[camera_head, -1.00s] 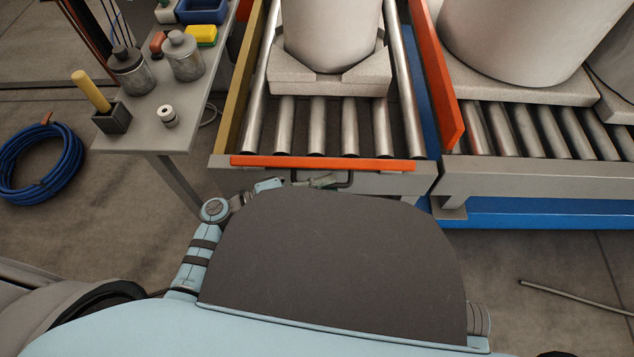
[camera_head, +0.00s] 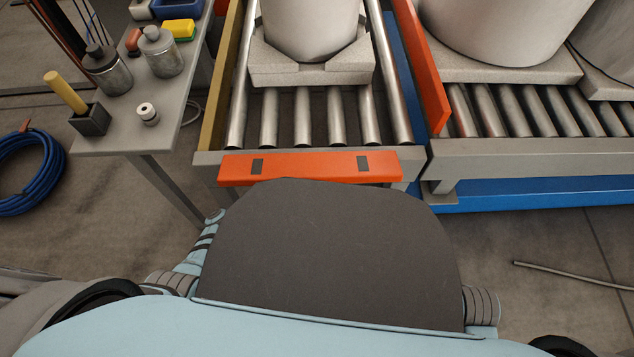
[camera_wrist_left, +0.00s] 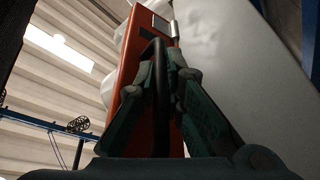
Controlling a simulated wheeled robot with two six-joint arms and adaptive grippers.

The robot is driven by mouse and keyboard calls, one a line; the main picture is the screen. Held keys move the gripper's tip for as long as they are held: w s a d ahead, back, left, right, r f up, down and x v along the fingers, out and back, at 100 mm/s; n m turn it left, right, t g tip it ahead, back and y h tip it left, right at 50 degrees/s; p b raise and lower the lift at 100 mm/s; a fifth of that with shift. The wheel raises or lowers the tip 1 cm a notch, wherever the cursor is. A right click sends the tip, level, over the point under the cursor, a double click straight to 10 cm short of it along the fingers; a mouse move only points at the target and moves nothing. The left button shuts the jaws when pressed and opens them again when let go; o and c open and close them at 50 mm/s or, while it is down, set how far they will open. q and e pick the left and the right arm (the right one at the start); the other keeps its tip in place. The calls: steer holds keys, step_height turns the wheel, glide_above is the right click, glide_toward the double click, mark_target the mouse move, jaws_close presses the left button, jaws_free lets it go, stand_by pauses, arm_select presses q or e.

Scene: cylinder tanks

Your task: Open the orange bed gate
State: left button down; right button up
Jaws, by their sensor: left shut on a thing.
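The orange bed gate (camera_head: 309,168) is a long flat bar at the front end of the left roller bed (camera_head: 305,120). It is tilted outward, so its broad face with two dark patches shows in the head view. In the left wrist view the orange gate (camera_wrist_left: 130,55) rises behind its dark handle (camera_wrist_left: 160,125). My left gripper (camera_wrist_left: 159,84) is shut on this handle, with a green finger on each side. In the head view the left gripper and the handle are hidden by my dark front panel. My right gripper is not in view.
A pale cylinder tank (camera_head: 308,25) stands on a block (camera_head: 310,68) on the rollers, back from the gate. A grey side table (camera_head: 170,115) with jars is at left. Another roller bed (camera_head: 540,110) is at right. A blue hose coil (camera_head: 28,170) lies on the floor.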

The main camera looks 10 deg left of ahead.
arm_select(q)
steer(key=shift+f, duration=0.1)
stand_by(0.4)
steer(key=c, duration=1.7)
jaws_free()
steer(key=v, duration=1.2)
